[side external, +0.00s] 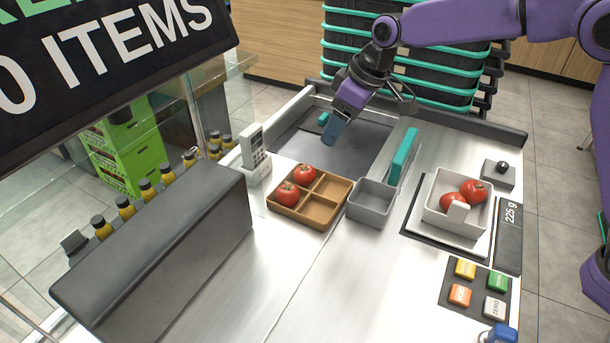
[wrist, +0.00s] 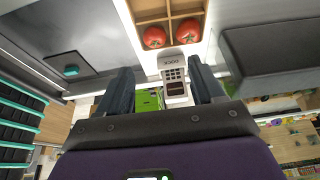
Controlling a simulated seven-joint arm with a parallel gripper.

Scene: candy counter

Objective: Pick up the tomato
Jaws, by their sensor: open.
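Two red tomatoes, a back one (side external: 305,175) and a front one (side external: 288,195), sit in the left compartments of a brown divided tray (side external: 312,218). They also show at the top of the wrist view, one at left (wrist: 155,37) and one at right (wrist: 188,31). More tomatoes (side external: 473,190) lie in a white bin on the scale at right. My gripper (side external: 335,130) is above the dark recessed area behind the tray, apart from all tomatoes. In the wrist view its two fingers (wrist: 158,92) are spread with nothing held between them.
A grey empty bin (side external: 371,203) stands right of the tray, with a teal upright piece (side external: 403,155) behind it. A white keypad terminal (side external: 254,155) stands behind left. A long dark box (side external: 160,250) fills the left. The counter's front middle is clear.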

